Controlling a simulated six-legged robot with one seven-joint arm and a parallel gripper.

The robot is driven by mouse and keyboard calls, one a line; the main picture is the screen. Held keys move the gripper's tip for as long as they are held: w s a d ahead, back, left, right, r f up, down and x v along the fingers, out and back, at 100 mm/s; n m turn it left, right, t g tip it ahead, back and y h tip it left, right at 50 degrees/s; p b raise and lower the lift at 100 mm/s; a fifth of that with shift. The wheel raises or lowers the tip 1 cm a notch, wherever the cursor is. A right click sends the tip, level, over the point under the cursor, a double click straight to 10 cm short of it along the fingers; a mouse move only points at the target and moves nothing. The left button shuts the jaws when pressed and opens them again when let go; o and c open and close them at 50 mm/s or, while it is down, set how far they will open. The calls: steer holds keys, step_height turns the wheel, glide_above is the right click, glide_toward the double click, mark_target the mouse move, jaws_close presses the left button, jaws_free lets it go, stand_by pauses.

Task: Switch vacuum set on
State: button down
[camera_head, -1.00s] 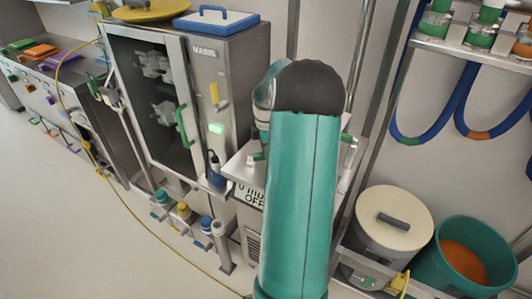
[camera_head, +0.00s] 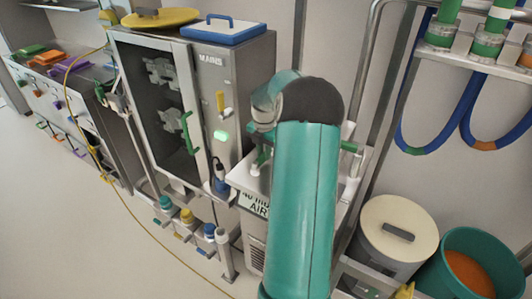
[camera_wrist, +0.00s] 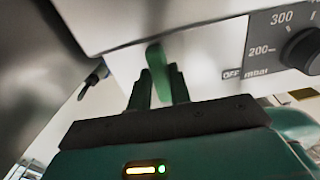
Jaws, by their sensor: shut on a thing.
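The vacuum set (camera_head: 245,183) is a pale unit on a metal stand, right of the steel cabinet, partly hidden behind my teal arm. Its front sign (camera_head: 254,204) is partly covered and reads roughly "40 mb" and "AIR". In the wrist view its light front panel (camera_wrist: 225,45) fills the upper part, with a dark round dial (camera_wrist: 303,50) at the right marked "OFF", "200" and "300". My gripper (camera_wrist: 160,82) is shut on a green lever (camera_wrist: 157,58) below the panel's edge. The arm hides the gripper in the head view.
The steel cabinet (camera_head: 252,95) marked "MAINS" has a green light (camera_head: 221,136). A lidded bin (camera_head: 385,215) and a teal bin (camera_head: 435,262) stand right. Blue hoses hang from the shelf (camera_head: 470,65). A yellow cord (camera_head: 140,220) crosses the open floor at left.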

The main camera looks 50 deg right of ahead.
mark_target(263, 154)
steer(key=shift+w+n, duration=0.25)
steer(key=shift+n, duration=0.05)
steer(key=c, duration=1.3)
jaws_free()
steer(key=shift+r, duration=0.15)
step_height(263, 154, up, 14)
steer(key=shift+f, duration=0.2)
steer(key=shift+a, duration=0.1)
